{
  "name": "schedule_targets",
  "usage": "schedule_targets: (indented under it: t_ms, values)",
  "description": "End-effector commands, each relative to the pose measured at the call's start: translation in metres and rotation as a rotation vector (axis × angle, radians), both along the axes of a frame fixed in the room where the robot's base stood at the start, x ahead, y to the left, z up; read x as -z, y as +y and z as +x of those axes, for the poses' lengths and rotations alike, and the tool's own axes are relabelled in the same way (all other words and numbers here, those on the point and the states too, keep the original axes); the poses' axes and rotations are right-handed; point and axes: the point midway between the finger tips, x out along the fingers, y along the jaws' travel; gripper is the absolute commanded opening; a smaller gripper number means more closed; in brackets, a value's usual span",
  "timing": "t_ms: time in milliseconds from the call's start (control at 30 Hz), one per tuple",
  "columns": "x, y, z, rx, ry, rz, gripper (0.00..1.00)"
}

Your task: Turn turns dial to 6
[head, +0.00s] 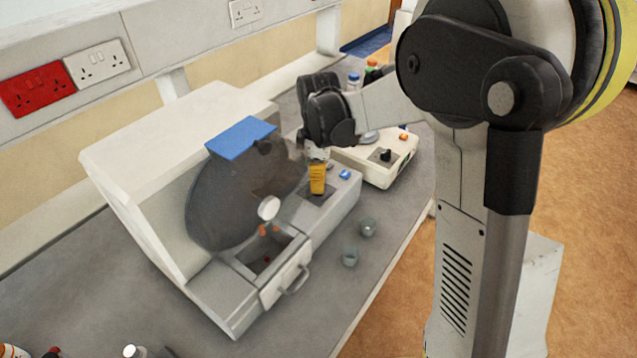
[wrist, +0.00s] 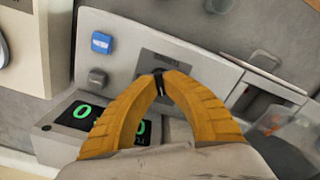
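The turns dial (wrist: 159,83) is a small black knob on a dark square plate of the white machine's front panel (head: 340,205). My gripper (head: 317,191) points down at this panel. In the wrist view, the yellow fingertips of my gripper (wrist: 158,76) are nearly together with the black knob between them. The fingers hide most of the knob, and its setting cannot be read. A green digit display (wrist: 82,113) reads 0 on its visible part. A second green display (wrist: 143,130) is mostly hidden behind the finger.
A blue button (wrist: 101,42) and a grey button (wrist: 97,77) lie beside the dial plate. The clear drum (head: 222,195) and a pulled-out drawer (head: 286,279) are on the left. Two small beakers (head: 368,227) stand in front. Another machine (head: 376,172) stands behind.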

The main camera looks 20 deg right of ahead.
Motion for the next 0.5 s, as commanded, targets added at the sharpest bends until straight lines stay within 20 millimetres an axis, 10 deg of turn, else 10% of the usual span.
schedule_targets:
  t_ms: [500]
  values:
    - [0.0003,0.0003,-0.0007,0.487,0.0,0.0,0.0]
